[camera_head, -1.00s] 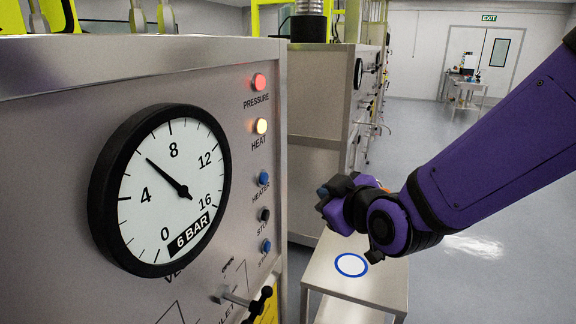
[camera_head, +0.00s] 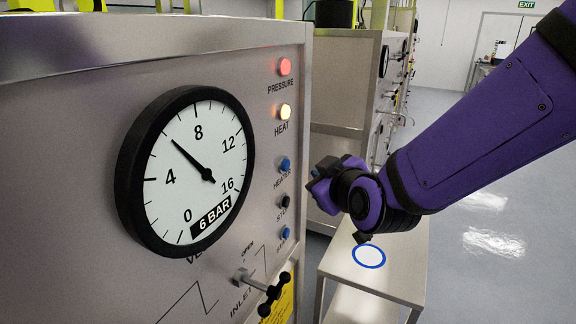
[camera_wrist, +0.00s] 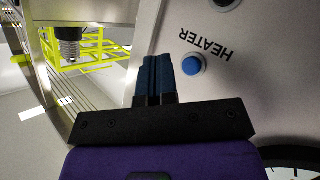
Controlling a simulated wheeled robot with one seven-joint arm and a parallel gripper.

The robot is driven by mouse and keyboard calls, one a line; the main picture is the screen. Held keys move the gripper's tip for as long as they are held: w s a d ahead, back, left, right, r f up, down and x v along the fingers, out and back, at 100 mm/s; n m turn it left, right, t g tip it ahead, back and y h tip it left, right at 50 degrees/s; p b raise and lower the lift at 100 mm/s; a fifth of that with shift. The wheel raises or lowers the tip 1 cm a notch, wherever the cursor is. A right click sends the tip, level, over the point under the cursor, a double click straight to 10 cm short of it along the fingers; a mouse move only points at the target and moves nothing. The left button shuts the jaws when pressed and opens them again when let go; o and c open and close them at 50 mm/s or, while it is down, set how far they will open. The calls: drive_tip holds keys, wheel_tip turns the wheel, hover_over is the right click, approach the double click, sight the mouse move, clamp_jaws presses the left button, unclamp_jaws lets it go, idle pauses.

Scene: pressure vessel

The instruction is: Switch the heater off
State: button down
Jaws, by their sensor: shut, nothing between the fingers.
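The heater button (camera_head: 286,165) is a small blue knob on the grey vessel panel, below the lit HEAT lamp (camera_head: 285,112). In the wrist view the blue heater button (camera_wrist: 192,65) stands beside its upside-down HEATER label. My gripper (camera_head: 318,178) is just right of the panel's edge in the head view. In the wrist view my gripper's fingers (camera_wrist: 156,62) are shut and empty, to the left of the button and apart from it in the picture. The exact depth gap to the panel is hard to tell.
The PRESSURE lamp (camera_head: 285,67) glows red. Below the heater button are a dark STOP button (camera_head: 286,201) and another blue button (camera_head: 285,233). The gauge (camera_head: 185,170) and inlet valve handle (camera_head: 272,290) stick out. A small table (camera_head: 345,262) stands right of the panel.

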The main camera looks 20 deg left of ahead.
drive_tip(key=shift+w+a, duration=0.15)
drive_tip(key=shift+a, duration=1.5)
drive_tip(key=shift+a, duration=0.2)
idle(0.7)
drive_tip(key=shift+a, duration=0.25)
drive_tip(key=shift+a, duration=0.4)
idle(0.8)
drive_tip(key=shift+d, duration=0.8)
drive_tip(key=shift+d, duration=0.15)
drive_tip(key=shift+s+d, duration=0.2)
drive_tip(key=shift+d, duration=2.2)
